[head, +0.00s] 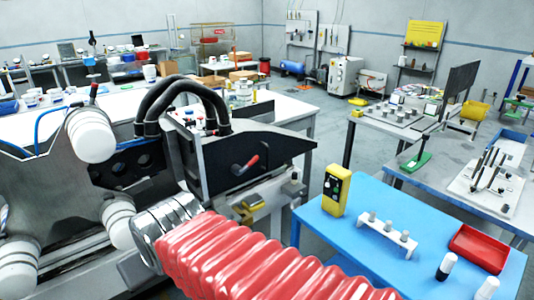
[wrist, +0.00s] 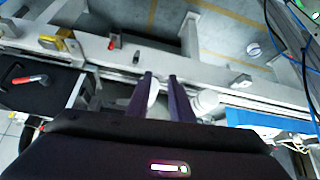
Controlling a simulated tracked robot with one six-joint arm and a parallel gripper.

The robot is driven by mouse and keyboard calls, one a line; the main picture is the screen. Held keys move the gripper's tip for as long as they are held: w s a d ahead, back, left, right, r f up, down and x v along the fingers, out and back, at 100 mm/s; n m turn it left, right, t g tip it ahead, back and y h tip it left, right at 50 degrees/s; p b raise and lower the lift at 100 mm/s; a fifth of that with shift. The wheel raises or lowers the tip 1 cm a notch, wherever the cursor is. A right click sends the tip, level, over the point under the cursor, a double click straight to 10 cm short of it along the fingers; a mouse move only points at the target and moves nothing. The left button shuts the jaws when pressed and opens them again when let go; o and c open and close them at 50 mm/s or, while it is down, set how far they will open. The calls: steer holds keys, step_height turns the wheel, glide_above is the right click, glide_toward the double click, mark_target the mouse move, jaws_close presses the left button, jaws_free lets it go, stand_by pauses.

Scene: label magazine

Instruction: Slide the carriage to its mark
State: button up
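My gripper (wrist: 160,77) shows in the wrist view as two dark, parallel fingers with a visible gap between them. It is open, with nothing clearly held, and its tips overlap a long grey rail (wrist: 100,66). White rounded parts lie beside and behind the fingers. I cannot tell for sure which part is the carriage. A small red piece (wrist: 112,43) on the beam may be the mark. I cannot pick out my gripper in the head view.
A black housing with a red handle (head: 246,165) stands mid-left; the handle also shows in the wrist view (wrist: 30,79). A red ribbed bellows (head: 250,265) fills the lower foreground. A blue table (head: 350,245) carries a yellow device (head: 335,190) and a red tray (head: 478,248).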

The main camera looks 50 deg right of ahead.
steer(key=w+d+f+m+t+h, duration=0.1)
steer(key=w+d+m+t+h, duration=0.15)
steer(key=w+d, duration=0.95)
steer(key=w+d+m+t+h, duration=0.25)
steer(key=w+d, duration=0.55)
steer(key=d, duration=0.8)
steer(key=m+h, duration=0.3)
steer(key=h, duration=0.4)
glide_toward(267, 153)
steer(key=v, duration=0.3)
steer(key=shift+s+d+f, duration=0.1)
steer(key=shift+s+f, duration=0.05)
steer(key=shift+f, duration=0.15)
steer(key=shift+r+x, duration=0.2)
steer(key=shift+x, duration=3.25)
steer(key=shift+r+x, duration=0.15)
steer(key=shift+x, duration=3.35)
steer(key=shift+c, duration=0.3)
jaws_close()
